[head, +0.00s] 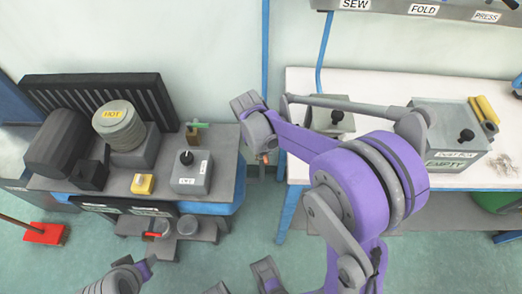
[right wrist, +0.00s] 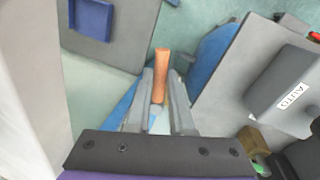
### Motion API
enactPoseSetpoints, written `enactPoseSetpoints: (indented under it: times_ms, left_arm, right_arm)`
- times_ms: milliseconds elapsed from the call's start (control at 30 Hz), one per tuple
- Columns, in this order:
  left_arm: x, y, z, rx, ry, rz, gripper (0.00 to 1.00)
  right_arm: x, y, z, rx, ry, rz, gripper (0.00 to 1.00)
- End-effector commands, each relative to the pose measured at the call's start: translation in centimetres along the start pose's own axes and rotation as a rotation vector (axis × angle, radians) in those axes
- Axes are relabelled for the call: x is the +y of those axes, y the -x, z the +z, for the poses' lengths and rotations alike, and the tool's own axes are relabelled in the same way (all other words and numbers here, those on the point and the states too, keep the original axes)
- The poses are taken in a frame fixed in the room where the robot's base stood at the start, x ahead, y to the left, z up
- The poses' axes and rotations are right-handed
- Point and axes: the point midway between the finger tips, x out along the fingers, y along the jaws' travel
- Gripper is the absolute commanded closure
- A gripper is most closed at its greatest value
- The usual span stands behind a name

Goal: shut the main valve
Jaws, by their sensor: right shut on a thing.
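An orange bar, which looks like the main valve's handle (right wrist: 162,62), stands between the fingers of my right gripper (right wrist: 160,88) in the right wrist view. The fingers are shut on it. In the head view, my right gripper (head: 263,153) points down beside the blue pipe on the wall, between the two tables. Only a small orange tip of the handle (head: 266,159) shows there, and the valve body is hidden. My left gripper's fingers do not show; only grey and purple parts of mine appear along the bottom edge.
The white table (head: 390,88) at right holds a knobbed box (head: 455,130). A blue pipe (head: 265,60) runs down the wall.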

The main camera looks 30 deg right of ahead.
Motion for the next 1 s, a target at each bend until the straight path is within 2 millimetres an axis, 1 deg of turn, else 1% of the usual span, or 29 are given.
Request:
enactPoseSetpoints:
  times_ms: [300, 600, 800, 1000]
  left_arm:
    - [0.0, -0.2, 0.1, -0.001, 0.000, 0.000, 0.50]
    - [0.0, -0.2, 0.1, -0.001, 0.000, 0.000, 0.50]
    - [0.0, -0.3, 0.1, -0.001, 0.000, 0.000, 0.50]
    - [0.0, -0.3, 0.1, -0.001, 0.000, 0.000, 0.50]
  right_arm:
    - [1.6, -0.3, -0.1, 0.059, 0.285, 0.002, 1.00]
    - [2.8, -0.5, -0.5, 0.104, 0.514, 0.002, 1.00]
    - [3.2, -0.6, -0.7, 0.123, 0.614, 0.003, 1.00]
    - [3.4, -0.6, -0.9, 0.134, 0.666, 0.002, 1.00]
